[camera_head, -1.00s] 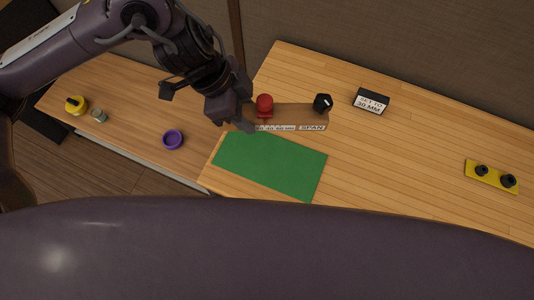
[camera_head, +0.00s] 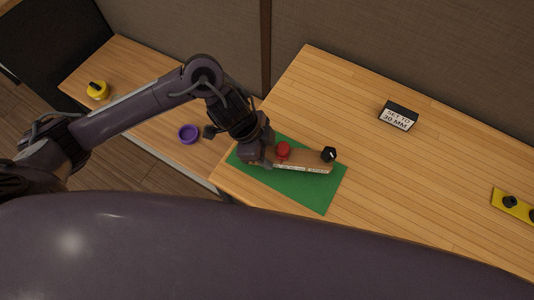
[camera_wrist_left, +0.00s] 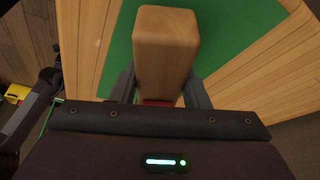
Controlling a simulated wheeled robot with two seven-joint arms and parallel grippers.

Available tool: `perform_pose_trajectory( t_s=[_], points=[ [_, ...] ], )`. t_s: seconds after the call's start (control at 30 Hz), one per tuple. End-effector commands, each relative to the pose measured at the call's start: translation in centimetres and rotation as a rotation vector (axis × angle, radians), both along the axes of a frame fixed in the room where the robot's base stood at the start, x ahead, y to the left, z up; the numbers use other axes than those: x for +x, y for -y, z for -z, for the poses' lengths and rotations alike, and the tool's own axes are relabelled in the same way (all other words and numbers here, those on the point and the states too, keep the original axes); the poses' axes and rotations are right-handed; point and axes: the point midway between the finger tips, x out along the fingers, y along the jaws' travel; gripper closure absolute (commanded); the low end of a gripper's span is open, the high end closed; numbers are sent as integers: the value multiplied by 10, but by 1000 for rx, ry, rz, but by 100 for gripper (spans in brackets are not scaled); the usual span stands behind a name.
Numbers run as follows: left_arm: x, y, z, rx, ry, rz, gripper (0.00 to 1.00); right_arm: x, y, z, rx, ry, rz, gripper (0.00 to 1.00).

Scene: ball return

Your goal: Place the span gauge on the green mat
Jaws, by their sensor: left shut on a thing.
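The span gauge (camera_head: 312,157) is a brown wooden block with a red knob, a black knob and a white scale strip along its front. My left gripper (camera_head: 268,157) is shut on its left end. In the left wrist view the block's wooden end (camera_wrist_left: 166,38) stands between the two fingers (camera_wrist_left: 160,88). The gauge is over the green mat (camera_head: 310,192); the mat also shows in the left wrist view (camera_wrist_left: 225,30). I cannot tell whether the gauge touches the mat. My right gripper is not in view.
A "SET TO 30 MM" sign (camera_head: 398,116) stands at the back of the wooden table (camera_head: 400,190). A yellow plate with black knobs (camera_head: 513,203) is at the far right. A purple ring (camera_head: 188,134) and a yellow object (camera_head: 98,91) lie on the left surface.

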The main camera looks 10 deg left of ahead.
Motion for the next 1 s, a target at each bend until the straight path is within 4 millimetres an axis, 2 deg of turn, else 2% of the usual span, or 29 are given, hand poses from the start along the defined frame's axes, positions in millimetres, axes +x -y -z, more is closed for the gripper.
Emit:
perform_pose_trajectory(
  t_s=[0.03,0.13,0.5,0.53,0.67,1.0],
  points=[
    [-1,0,9,0,-4,-2,78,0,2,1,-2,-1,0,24],
    [0,0,18,0,0,-2,78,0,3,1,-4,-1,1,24],
    [0,0,22,-1,1,1,78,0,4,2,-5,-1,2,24],
    [0,0,21,0,1,1,54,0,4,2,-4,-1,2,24],
    [0,0,21,0,1,0,37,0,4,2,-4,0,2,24],
    [1,0,18,0,2,0,37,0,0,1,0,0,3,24]
  ],
)
